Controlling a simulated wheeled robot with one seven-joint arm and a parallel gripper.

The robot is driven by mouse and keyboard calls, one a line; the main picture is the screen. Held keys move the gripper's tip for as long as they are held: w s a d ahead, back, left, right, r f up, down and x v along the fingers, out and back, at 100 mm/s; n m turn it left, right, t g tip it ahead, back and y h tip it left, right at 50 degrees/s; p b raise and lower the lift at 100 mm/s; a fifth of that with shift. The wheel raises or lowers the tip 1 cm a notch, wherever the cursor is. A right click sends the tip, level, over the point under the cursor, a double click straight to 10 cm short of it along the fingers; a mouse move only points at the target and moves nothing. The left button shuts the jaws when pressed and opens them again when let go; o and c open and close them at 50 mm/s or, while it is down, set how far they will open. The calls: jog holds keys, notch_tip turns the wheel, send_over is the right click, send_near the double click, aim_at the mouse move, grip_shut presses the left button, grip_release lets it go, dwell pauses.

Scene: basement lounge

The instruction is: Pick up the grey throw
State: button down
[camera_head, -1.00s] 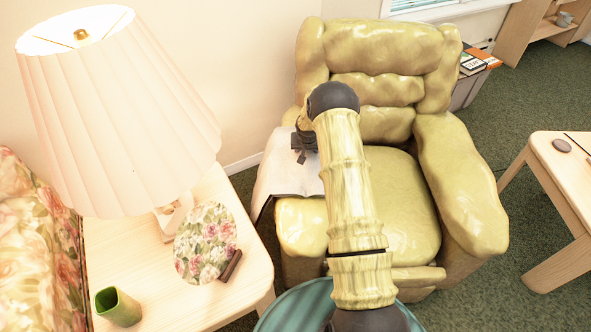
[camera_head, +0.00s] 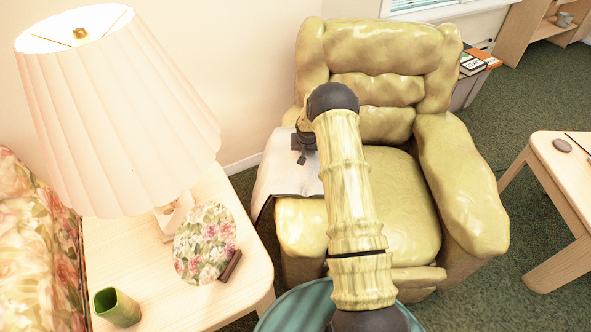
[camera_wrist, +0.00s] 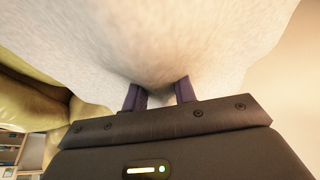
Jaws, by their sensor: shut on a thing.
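The grey throw (camera_head: 285,176) is a pale cloth draped over the left arm of the yellow-green armchair (camera_head: 410,200). My gripper (camera_head: 303,158) is at the throw's upper part in the head view, partly hidden by my own arm. In the wrist view, the throw (camera_wrist: 160,35) fills the upper middle, and a bunched fold of it lies between the two dark fingers of my gripper (camera_wrist: 160,92). The gripper is shut on this fold. The rest of the throw still lies over the chair arm.
A side table (camera_head: 130,265) at the left holds a pleated lamp (camera_head: 120,120), a floral round plaque (camera_head: 204,243) and a green cup (camera_head: 117,307). A wooden table (camera_head: 565,180) stands at the right. Carpet (camera_head: 525,110) is clear between chair and table.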

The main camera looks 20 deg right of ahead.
jog(key=shift+r, duration=0.2)
jog(key=shift+r+p, duration=0.25)
jog(key=shift+p, duration=0.1)
jog(key=d, duration=0.2)
jog(key=w+d+b, duration=0.1)
jog(key=d, duration=0.1)
jog(key=shift+r, duration=0.35)
notch_tip(320, 180, up, 14)
jog(key=shift+s+p, duration=0.15)
jog(key=shift+p, duration=0.15)
dwell(0.5)
